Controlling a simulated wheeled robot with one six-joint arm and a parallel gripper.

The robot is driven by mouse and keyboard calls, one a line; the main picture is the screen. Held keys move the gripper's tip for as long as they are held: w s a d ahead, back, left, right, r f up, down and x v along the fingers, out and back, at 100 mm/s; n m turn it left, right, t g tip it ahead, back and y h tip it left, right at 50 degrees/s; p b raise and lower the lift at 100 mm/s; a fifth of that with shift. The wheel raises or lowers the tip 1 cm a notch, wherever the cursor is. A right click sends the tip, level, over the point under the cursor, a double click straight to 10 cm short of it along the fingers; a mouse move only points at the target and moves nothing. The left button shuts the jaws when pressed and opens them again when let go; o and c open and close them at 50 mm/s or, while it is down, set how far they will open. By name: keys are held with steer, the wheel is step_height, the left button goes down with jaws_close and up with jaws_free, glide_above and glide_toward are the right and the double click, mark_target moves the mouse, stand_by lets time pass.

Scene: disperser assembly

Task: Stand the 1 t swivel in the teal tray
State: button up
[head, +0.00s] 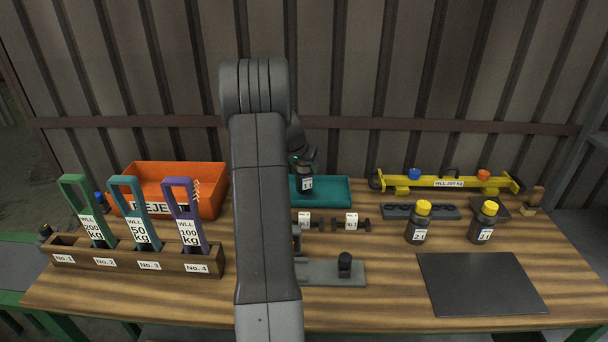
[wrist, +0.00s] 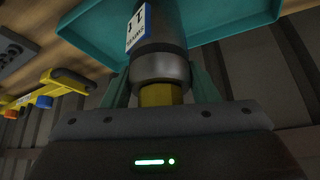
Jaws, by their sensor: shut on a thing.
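The 1 t swivel (head: 304,184) is a dark cylinder with a white label, upright over the teal tray (head: 335,190) in the head view. My gripper (head: 302,160) is above it, shut on its yellow top. In the wrist view my gripper (wrist: 160,88) has a finger on each side of the yellow part, and the swivel's grey collar and dark body (wrist: 160,30) extend beyond it. The teal tray (wrist: 90,38) shows behind the body. The swivel's lower end is cut off there, so I cannot tell whether it touches the tray floor. My arm hides the tray's left part.
An orange reject bin (head: 150,180) stands left of the tray. A wooden rack (head: 130,258) holds green, teal and purple shackle-like pieces. A yellow beam (head: 450,182) lies at back right. Two yellow-topped swivels (head: 418,225) (head: 484,225) stand near a dark mat (head: 480,283).

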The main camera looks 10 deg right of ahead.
steer(key=shift+f, duration=1.65)
steer(key=shift+f, duration=0.2)
steer(key=o, duration=1.5)
steer(key=shift+r, duration=0.1)
steer(key=b+v, duration=0.1)
steer(key=v, duration=1.1)
